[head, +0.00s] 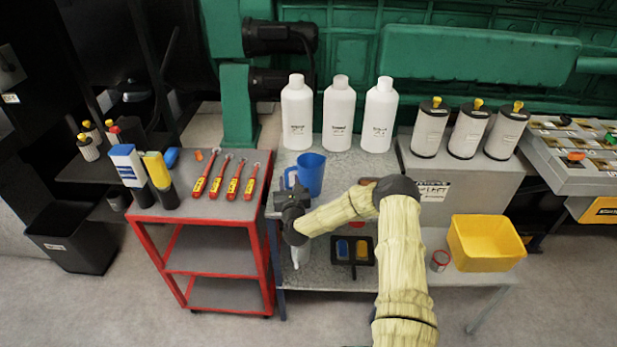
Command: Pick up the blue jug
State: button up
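The blue jug (312,172) stands upright on the grey workbench (345,165), in front of the white bottles. Its handle is on its left side. My gripper (291,196) is dark and sits at the jug's front left, just below the handle in the picture. My arm, in a pale yellow sleeve, comes in from the lower right. The fingers are small and dark, so I cannot tell whether they are open or shut, or whether they touch the jug. The jug's lower front is partly near or behind the gripper and wrist.
White bottles (338,113) stand behind the jug. A black tray (352,252) with blue and yellow items lies in front, near my forearm. A red cart (205,237) with screwdrivers is at left. A yellow bin (486,243) and small red-rimmed can (440,260) are at right.

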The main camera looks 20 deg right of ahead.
jog(key=shift+w+a, duration=0.25)
jog(key=shift+a, duration=0.15)
jog(key=shift+s+a, duration=0.1)
jog(key=shift+a, duration=0.15)
jog(key=shift+d, duration=0.25)
grip_shut()
jog(key=shift+d, duration=0.15)
jog(key=shift+w, duration=0.25)
